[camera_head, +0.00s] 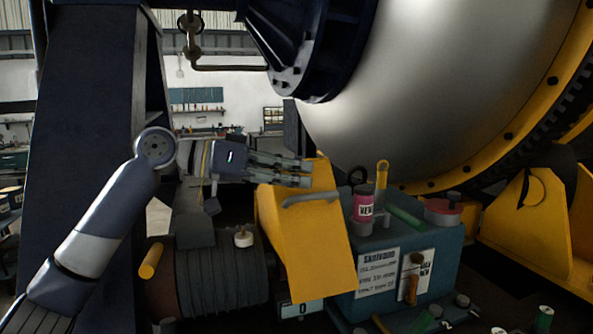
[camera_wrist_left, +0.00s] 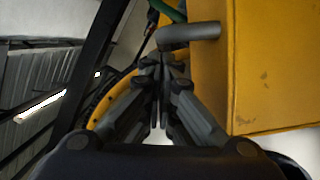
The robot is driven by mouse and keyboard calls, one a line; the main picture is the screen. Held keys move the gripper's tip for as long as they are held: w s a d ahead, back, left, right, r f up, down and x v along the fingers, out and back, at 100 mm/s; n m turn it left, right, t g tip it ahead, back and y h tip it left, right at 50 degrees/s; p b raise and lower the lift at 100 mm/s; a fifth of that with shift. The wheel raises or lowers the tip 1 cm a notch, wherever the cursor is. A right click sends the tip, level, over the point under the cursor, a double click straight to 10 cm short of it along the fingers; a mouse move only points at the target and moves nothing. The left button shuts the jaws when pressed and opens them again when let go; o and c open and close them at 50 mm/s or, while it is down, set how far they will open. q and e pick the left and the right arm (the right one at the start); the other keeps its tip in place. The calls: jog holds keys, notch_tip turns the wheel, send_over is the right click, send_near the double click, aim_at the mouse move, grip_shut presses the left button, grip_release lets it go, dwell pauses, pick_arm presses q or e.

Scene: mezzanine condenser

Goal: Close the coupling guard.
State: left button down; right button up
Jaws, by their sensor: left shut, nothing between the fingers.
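The coupling guard (camera_head: 308,243) is a yellow box-like cover with a grey bar handle (camera_head: 311,197) near its top. It stands tilted between the ribbed motor and the teal box. In the left wrist view the guard (camera_wrist_left: 278,70) fills the right side, and its handle (camera_wrist_left: 188,33) juts left from it. My left gripper (camera_head: 309,172) is shut and empty at the guard's upper edge, just above the handle in the head view. In the wrist view the fingertips (camera_wrist_left: 160,62) are just below the handle's free end. I cannot tell whether they touch it. My right gripper is not in view.
A dark ribbed motor (camera_head: 218,285) lies left of the guard. A teal box (camera_head: 435,266) stands right of it, with a pink-labelled can (camera_head: 363,208), a red tin (camera_head: 443,210) and tools on top. A large silver drum (camera_head: 430,85) looms behind. A dark column (camera_head: 85,130) stands left.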

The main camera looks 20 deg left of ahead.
aim_at(308, 194)
pick_arm(q)
jog(key=shift+w, duration=0.1)
jog(key=shift+s+d+f+b, duration=0.1)
jog(key=shift+s+f+b, duration=0.15)
jog(key=shift+f+b, duration=0.35)
jog(key=shift+s+d+f+m+b, duration=0.2)
jog(key=shift+f+m+b, duration=0.1)
jog(key=shift+f+b, duration=0.25)
jog(key=shift+s+d+f+m+b, duration=0.15)
jog(key=shift+f+m+b, duration=0.15)
jog(key=shift+f+b, duration=0.2)
jog(key=shift+a+t, duration=0.1)
jog(key=shift+t, duration=0.2)
jog(key=shift+r, duration=0.1)
